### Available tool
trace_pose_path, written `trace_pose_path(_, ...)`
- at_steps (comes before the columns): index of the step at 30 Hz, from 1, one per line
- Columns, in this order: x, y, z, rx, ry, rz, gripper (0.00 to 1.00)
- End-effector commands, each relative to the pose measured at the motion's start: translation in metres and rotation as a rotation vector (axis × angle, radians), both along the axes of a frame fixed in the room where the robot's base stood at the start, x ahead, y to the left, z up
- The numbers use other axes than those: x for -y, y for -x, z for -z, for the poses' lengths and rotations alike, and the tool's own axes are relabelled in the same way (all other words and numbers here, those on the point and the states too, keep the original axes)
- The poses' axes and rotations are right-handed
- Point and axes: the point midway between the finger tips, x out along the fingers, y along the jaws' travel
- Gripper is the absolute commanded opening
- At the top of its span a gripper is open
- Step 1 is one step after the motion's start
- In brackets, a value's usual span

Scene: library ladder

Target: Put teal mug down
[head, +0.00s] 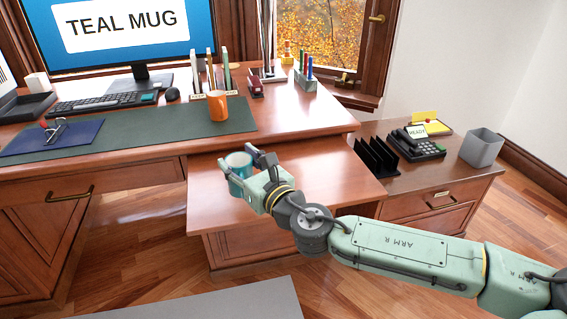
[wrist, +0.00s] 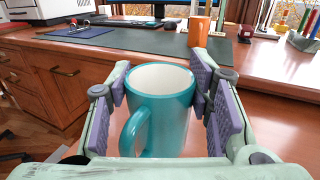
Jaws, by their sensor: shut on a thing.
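The teal mug (head: 236,184) is upright between the fingers of my gripper (head: 251,174), over the pull-out board (head: 330,182) at the front of the desk. In the wrist view the teal mug (wrist: 158,105) has its handle towards the camera, to the left, and looks white and empty inside. The purple pads of my gripper (wrist: 165,104) stand on both sides of it. The mug's base is hidden in the wrist view, and I cannot tell whether it touches the board.
An orange mug (head: 217,104) stands on the green desk mat (head: 150,128) behind the board. The board is clear to the right of the mug. Black file holders (head: 376,156), a phone (head: 418,142) and a grey bin (head: 481,148) stand on the cabinet at right.

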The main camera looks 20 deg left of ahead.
Motion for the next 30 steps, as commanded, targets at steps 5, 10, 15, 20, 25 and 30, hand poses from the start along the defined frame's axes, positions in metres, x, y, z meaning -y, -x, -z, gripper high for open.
trace_pose_path(5, 0.024, -0.046, 0.002, -0.001, -0.004, 0.008, 0.11)
trace_pose_path(10, 0.044, -0.085, 0.005, -0.001, -0.004, 0.006, 0.11)
trace_pose_path(15, 0.056, -0.111, 0.009, 0.0, -0.002, 0.003, 0.11)
trace_pose_path(20, 0.06, -0.118, 0.014, -0.002, -0.002, 0.001, 0.11)
trace_pose_path(25, 0.06, -0.118, 0.035, -0.003, -0.004, 0.001, 0.11)
trace_pose_path(30, 0.06, -0.118, 0.046, 0.001, -0.002, 0.0, 0.11)
